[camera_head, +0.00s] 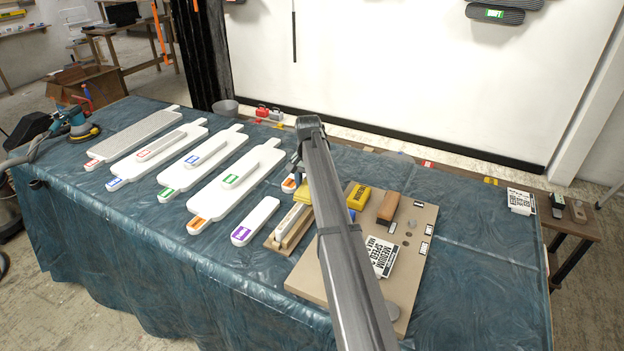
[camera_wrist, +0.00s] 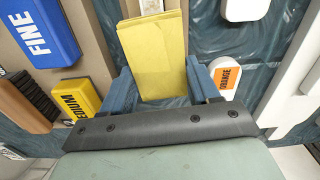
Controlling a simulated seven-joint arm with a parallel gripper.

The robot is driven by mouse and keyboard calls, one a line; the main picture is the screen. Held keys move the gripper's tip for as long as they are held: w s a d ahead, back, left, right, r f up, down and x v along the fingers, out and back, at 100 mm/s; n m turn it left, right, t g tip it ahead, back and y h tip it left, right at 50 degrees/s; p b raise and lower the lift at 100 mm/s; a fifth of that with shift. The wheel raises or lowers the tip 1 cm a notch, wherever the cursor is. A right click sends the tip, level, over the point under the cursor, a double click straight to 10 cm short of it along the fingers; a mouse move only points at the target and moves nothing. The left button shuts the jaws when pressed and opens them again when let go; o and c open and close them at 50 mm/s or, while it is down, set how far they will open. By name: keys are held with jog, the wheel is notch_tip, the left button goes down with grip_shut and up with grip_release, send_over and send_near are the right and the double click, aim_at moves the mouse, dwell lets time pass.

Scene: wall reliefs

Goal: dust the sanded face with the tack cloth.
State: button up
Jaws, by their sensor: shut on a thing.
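My gripper (camera_wrist: 160,88) is shut on the folded yellow tack cloth (camera_wrist: 153,48), which stands out between its two blue fingers in the wrist view. In the head view my arm hides most of the gripper; a yellow edge of the cloth (camera_head: 303,193) shows beside it. A narrow white piece (camera_head: 289,219) lies in a wooden cradle (camera_head: 281,244), and its end (camera_wrist: 150,5) shows just beyond the cloth. I cannot tell whether cloth and piece touch, or which face is sanded. A white piece labelled orange (camera_wrist: 231,77) lies right of the gripper.
A tan board (camera_head: 311,277) carries a yellow MEDIUM block (camera_head: 358,194), a blue FINE block (camera_wrist: 42,30) and a brown-handled brush (camera_head: 388,206). White panels with coloured labels (camera_head: 235,186) and a purple-labelled piece (camera_head: 255,221) lie left.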

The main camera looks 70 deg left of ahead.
aim_at(281, 228)
jog(key=shift+s+d, duration=6.25)
jog(key=shift+d, duration=0.05)
jog(key=shift+w+a, duration=7.6)
jog(key=shift+a, duration=0.1)
notch_tip(281, 228, up, 8)
jog(key=shift+w, duration=0.1)
